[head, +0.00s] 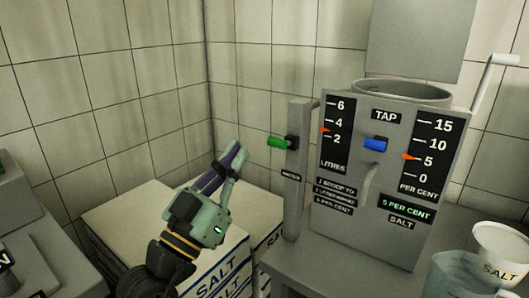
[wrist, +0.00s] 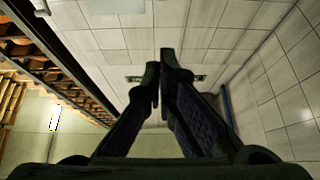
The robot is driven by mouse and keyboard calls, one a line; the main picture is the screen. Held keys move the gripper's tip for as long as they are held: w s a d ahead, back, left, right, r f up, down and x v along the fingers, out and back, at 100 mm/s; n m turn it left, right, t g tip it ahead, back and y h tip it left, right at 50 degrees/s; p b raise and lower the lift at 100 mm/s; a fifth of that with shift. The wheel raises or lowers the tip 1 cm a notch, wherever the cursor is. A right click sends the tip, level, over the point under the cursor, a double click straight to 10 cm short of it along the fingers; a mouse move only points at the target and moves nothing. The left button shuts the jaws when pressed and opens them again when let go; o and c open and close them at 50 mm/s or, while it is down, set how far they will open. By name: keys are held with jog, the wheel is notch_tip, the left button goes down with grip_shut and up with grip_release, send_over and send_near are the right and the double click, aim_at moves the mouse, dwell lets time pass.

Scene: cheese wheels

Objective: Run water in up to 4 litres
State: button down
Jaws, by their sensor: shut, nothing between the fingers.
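The grey brine tank (head: 345,215) stands on a bench at right. Its litres scale (head: 335,135) reads 6, 4, 2, with an orange pointer (head: 325,130) between 4 and 2. A green handle (head: 279,142) sticks out leftward from a grey post (head: 297,200) beside the tank; the small label on the post is hard to read. A blue handle (head: 375,144) sits under the TAP label. My gripper (head: 234,160) is shut and empty, pointing up, left of the green handle and apart from it in the picture. The wrist view shows its fingers (wrist: 162,85) pointing towards the ceiling.
The per cent scale (head: 428,155) has its pointer near 5. White SALT boxes (head: 130,220) lie below and behind my gripper. A SALT cup (head: 501,245) and a clear jug (head: 465,275) stand at right. A tiled wall (head: 110,90) closes the back.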

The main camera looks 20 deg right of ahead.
jog(key=shift+s+d+f, duration=0.15)
jog(key=shift+s+d, duration=0.05)
jog(key=shift+d, duration=0.1)
notch_tip(320, 180, up, 5)
jog(key=p, duration=0.4)
send_over(269, 142)
jog(key=s+a, duration=0.1)
jog(key=s, duration=0.3)
jog(key=f, duration=0.2)
jog(key=w+f, duration=0.1)
jog(key=f, duration=0.1)
jog(key=shift+w+d, duration=0.1)
jog(key=shift+d, duration=0.1)
jog(key=shift+f+b, duration=0.15)
jog(key=shift+b, duration=0.4)
jog(key=shift+f+b, duration=0.2)
jog(key=shift+b, duration=0.3)
jog(key=shift+a+h+b, duration=0.15)
jog(key=shift+h+b, duration=0.15)
jog(key=shift+b, duration=0.05)
